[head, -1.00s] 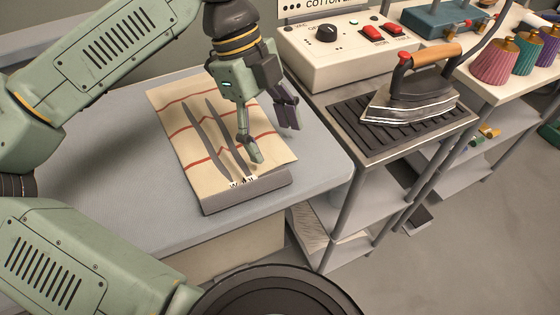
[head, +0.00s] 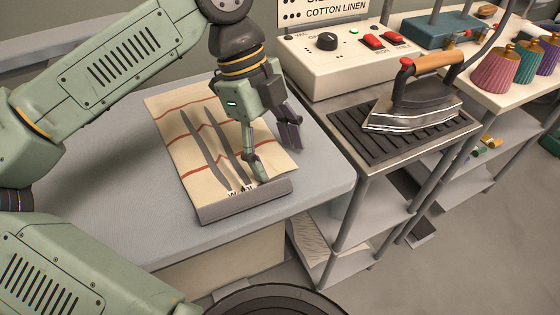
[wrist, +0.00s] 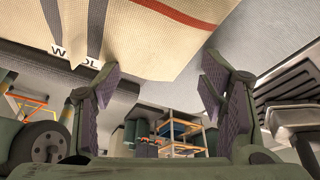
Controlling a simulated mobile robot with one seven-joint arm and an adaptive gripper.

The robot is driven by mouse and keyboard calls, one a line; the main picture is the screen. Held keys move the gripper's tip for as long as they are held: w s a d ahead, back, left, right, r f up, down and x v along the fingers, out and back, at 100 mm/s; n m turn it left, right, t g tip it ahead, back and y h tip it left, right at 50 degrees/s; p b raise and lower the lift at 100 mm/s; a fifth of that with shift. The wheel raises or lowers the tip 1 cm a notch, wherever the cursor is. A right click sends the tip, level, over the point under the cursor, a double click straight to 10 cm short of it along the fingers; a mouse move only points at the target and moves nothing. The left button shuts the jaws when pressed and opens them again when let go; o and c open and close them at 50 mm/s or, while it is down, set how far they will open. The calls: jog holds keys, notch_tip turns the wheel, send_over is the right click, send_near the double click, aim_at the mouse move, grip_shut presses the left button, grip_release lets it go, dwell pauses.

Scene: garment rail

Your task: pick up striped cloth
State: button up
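The striped cloth (head: 190,140) lies flat on the grey ironing board. It is cream with thin red stripes, two dark grey bands and a label reading roughly "WOOL" near its front end. It fills the upper part of the wrist view (wrist: 160,35). My gripper (head: 278,162) is over the cloth's front right part and points down. Its fingers are apart with nothing between them. In the wrist view my gripper (wrist: 161,80) shows two spread purple-padded fingers. I cannot tell whether a fingertip touches the cloth.
A grey bar (head: 243,203) runs along the cloth's front end. To the right, an iron (head: 415,103) stands on a dark ribbed rest beside a white control box (head: 345,68). Shelves (head: 360,215) stand below. The board left of the cloth (head: 100,170) is clear.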

jog(key=shift+f, duration=0.15)
jog(key=c, duration=1.3)
dwell(0.5)
notch_tip(320, 180, up, 12)
jog(key=p, duration=0.8)
grip_shut()
notch_tip(320, 180, up, 18)
